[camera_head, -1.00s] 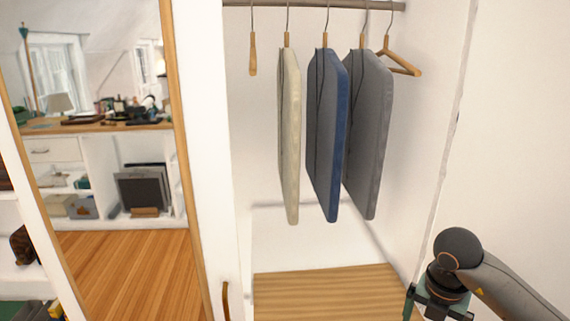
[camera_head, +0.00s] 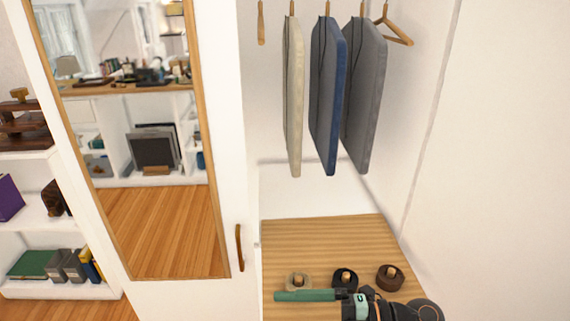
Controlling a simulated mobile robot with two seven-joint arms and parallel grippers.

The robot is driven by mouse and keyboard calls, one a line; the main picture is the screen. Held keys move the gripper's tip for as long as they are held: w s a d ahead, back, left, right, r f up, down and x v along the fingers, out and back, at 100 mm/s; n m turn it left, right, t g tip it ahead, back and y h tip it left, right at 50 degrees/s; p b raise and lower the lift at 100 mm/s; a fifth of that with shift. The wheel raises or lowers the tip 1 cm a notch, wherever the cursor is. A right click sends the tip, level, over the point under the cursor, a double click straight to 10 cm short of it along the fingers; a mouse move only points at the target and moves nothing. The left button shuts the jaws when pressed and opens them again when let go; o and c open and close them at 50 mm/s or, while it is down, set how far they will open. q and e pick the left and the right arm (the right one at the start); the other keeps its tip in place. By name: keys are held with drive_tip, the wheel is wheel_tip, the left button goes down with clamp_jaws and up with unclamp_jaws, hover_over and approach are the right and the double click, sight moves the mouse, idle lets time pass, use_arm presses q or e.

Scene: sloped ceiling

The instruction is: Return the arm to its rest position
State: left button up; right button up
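My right gripper (camera_head: 300,297) and part of its arm (camera_head: 420,310) show at the bottom edge, to the right of centre. The gripper lies roughly level and points left, over the front part of the wooden closet shelf (camera_head: 320,235). One green finger shows side-on; the other is not clearly seen, so its opening cannot be told. Nothing is visibly held. My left gripper and arm are out of view.
Three rolled items, beige (camera_head: 298,281), black (camera_head: 344,279) and brown (camera_head: 389,277), sit just behind the gripper. Beige (camera_head: 294,100), blue (camera_head: 328,100) and grey (camera_head: 364,100) garments hang above. The mirrored door (camera_head: 165,230) stands left, with a bookshelf (camera_head: 50,215) beyond.

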drive_tip(key=w+d+f+m+t+h+p, duration=0.15)
drive_tip(key=d+m+t+h, duration=0.25)
drive_tip(key=m+t, duration=0.5)
drive_tip(key=w+d+m+t+h+p, duration=0.25)
drive_tip(key=d+m+t, duration=0.3)
drive_tip(key=m, duration=0.45)
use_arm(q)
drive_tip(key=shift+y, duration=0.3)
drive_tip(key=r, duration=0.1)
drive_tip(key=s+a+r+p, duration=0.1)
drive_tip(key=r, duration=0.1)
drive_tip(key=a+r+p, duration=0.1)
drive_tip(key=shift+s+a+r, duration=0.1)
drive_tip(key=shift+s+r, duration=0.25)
use_arm(e)
drive_tip(key=s+d+f+m+g+h, duration=0.3)
drive_tip(key=s+f+m+h, duration=0.1)
drive_tip(key=s+f, duration=0.3)
drive_tip(key=s+d+f+m+g+h, duration=0.3)
drive_tip(key=s+f, duration=0.4)
drive_tip(key=f, duration=0.4)
drive_tip(key=shift+m+h, duration=0.65)
drive_tip(key=shift+m, duration=0.15)
drive_tip(key=shift+g, duration=0.25)
drive_tip(key=shift+c, duration=0.2)
